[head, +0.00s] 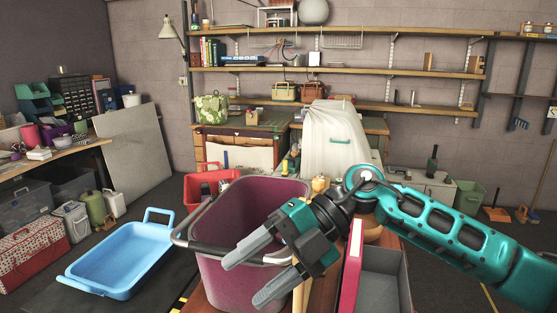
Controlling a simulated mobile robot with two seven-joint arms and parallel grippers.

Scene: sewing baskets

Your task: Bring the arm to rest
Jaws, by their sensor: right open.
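My right gripper (250,270) comes in from the right on a teal arm. Its two grey fingers are apart and point to the lower left, with nothing seen between them. It is in front of the right side of a maroon basket (225,225) with a dark handle along its rim. Part of the basket's rim and wall is hidden behind the gripper. I cannot tell whether the fingers touch the basket. My left gripper is not in view.
A grey open box (400,262) and a pink binder-like object (351,268) are close under my right arm. A red basket (192,187) is behind the maroon one. A blue tray (115,262) lies at left. Shelves (340,71) line the back wall.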

